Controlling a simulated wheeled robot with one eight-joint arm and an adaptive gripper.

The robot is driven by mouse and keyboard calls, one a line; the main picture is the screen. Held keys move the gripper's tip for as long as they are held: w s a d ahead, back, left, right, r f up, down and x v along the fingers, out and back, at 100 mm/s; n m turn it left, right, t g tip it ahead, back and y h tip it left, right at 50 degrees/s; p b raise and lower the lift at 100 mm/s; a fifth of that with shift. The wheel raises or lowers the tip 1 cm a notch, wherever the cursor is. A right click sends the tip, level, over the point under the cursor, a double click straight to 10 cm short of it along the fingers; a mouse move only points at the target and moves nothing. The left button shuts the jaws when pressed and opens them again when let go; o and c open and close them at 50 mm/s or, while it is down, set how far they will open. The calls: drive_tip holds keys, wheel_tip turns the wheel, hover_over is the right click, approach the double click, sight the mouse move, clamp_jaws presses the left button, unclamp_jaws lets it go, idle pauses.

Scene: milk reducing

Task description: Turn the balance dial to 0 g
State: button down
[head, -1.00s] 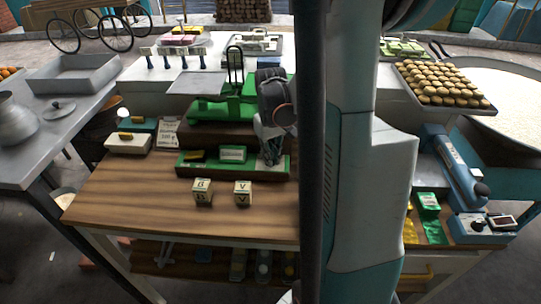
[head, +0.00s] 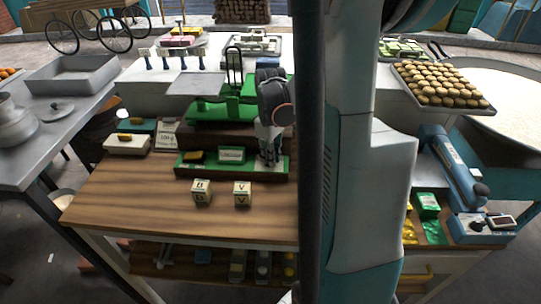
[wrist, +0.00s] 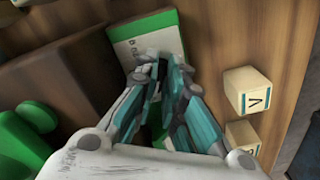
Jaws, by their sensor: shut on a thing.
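The green balance (head: 222,108) stands on a dark wooden block at the back of the wooden table. Its low green front panel (head: 232,171) carries a white label plate (head: 231,155) and a yellow piece (head: 194,156). My gripper (head: 270,160) points down at the panel's right end. In the wrist view its teal and grey fingers (wrist: 165,62) are closed together over the green panel with a white scale face (wrist: 140,45). The balance dial is hidden between and under the fingers, and its reading cannot be seen.
Two cream letter blocks, B (head: 201,192) and V (head: 242,194), stand on the table in front of the panel. A card (head: 166,134) and a white box (head: 127,144) are at the left. The table's front is clear.

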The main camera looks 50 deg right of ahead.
drive_tip(key=c, duration=1.7)
unclamp_jaws()
wheel_tip(320, 180, up, 12)
drive_tip(key=shift+w, duration=0.1)
